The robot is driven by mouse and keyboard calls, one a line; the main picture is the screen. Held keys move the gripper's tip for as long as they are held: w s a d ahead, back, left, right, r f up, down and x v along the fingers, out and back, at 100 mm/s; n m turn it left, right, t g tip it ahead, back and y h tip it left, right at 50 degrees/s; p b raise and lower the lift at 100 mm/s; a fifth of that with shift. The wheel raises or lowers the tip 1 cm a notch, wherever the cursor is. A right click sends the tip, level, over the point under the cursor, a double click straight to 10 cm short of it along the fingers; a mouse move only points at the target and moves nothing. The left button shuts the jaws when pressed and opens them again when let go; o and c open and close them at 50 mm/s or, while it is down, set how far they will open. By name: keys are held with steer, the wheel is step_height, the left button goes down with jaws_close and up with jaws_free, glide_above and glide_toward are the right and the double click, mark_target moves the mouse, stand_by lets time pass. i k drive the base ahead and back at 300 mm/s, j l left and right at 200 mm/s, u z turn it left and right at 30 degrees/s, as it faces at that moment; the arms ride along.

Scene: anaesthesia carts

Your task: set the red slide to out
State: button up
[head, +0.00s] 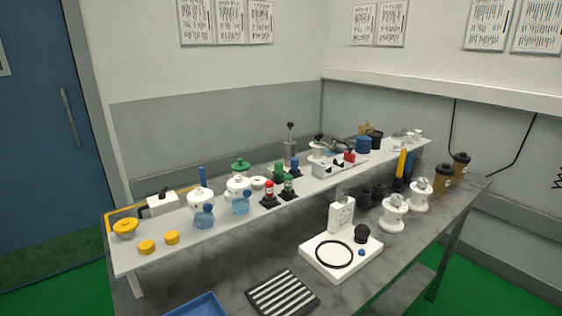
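A small red part (349,157) sits on a low white block (331,168) toward the right of the raised shelf in the head view. A red-topped fitting (268,189) stands upright on a black base near the middle of the same shelf. I cannot tell for sure which of these two is the red slide. Both are too small to read a slide position. My gripper is not in view.
The raised white shelf (150,248) holds white jars, yellow caps (147,247) and green and blue fittings. Below it, the grey bench (215,281) holds a white plate with a black ring (333,252), a striped rack (283,293) and a blue tray (196,307).

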mark_target(349, 157)
steer(key=i+l+u, duration=0.15)
steer(key=l, duration=0.25)
steer(key=i+l+u, duration=0.2)
steer(key=l, duration=0.2)
steer(key=i+l+u, duration=0.15)
steer(key=l, duration=0.3)
steer(key=i+l+u, duration=0.15)
steer(key=l, duration=0.25)
steer(key=l+u, duration=0.15)
steer(key=l, duration=0.35)
steer(key=i, duration=0.05)
